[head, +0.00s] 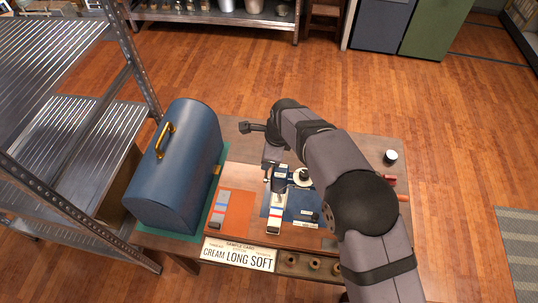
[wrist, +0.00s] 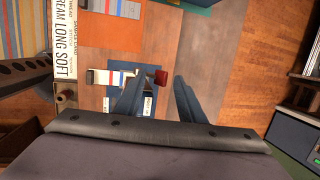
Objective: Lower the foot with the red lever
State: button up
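In the wrist view my gripper (wrist: 161,84) is open, with its two blue-grey fingers apart. A small red knob (wrist: 160,77), which looks like the end of the red lever, shows in the gap between the fingertips. I cannot tell whether it is between them or below them, and no contact is visible. A pale strip with blue and red bands (wrist: 112,78) lies left of the knob. In the head view the strip (head: 275,212) extends from a small dark-and-white device (head: 280,182). My gripper (head: 268,177) is beside the device there. The foot cannot be made out, and the lever is not clear in the head view.
A blue domed case (head: 178,165) stands left on the table. An orange card (head: 232,212) with a striped strip lies beside it. A "CREAM LONG SOFT" sign (head: 239,254) is at the front edge. A dark jar with a pale lid (head: 390,157) stands at the right.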

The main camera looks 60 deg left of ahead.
jog(key=shift+b+x, duration=0.55)
jog(key=shift+x, duration=0.6)
jog(key=shift+f, duration=0.25)
jog(key=shift+a+f, duration=0.15)
jog(key=shift+f, duration=0.05)
jog(key=shift+r, duration=0.1)
